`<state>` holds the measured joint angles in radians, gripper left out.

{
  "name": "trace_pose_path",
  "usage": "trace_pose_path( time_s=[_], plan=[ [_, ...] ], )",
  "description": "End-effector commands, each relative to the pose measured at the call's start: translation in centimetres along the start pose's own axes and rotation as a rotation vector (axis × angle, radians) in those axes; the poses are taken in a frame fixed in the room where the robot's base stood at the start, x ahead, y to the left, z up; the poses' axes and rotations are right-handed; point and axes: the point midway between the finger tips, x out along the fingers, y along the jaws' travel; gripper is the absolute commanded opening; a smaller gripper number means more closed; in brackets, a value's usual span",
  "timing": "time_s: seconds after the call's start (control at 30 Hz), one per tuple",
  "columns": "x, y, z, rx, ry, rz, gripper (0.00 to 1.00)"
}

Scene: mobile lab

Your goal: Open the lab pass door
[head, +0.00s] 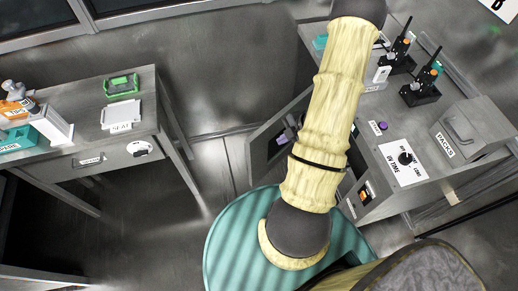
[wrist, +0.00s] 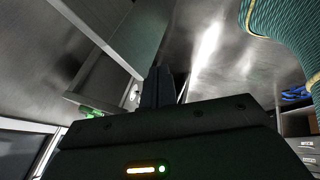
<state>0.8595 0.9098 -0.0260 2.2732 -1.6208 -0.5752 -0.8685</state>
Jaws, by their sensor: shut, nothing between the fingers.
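No door labelled as the lab pass can be read in either view. In the head view a grey door-like panel (head: 268,132) stands out at the left side of the right-hand cabinet, beside my arm. A small purple item (head: 289,133) shows beside it; my arm hides part of this area. My gripper (wrist: 158,87) shows in the wrist view, its dark fingers together and empty. It is hidden or out of frame in the head view. I cannot tell its distance from the panel.
The right-hand counter holds radios (head: 422,84), a PACKS box (head: 472,127) and a UV STORE dial panel (head: 403,161). A left desk (head: 85,130) carries a green case (head: 121,87) and a white SEAL item (head: 121,115). Floor between them is clear.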

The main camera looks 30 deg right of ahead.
Motion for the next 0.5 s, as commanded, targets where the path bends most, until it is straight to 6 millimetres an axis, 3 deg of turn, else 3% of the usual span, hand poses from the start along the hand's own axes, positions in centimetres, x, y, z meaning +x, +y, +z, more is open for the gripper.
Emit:
trace_pose_path(
  time_s=[0.13,0.5],
  plan=[
    [0.6,-2.3,-0.2,-0.080,0.099,0.014,0.00],
    [0.8,-2.5,-0.3,-0.095,0.111,0.015,0.00]
  ],
)
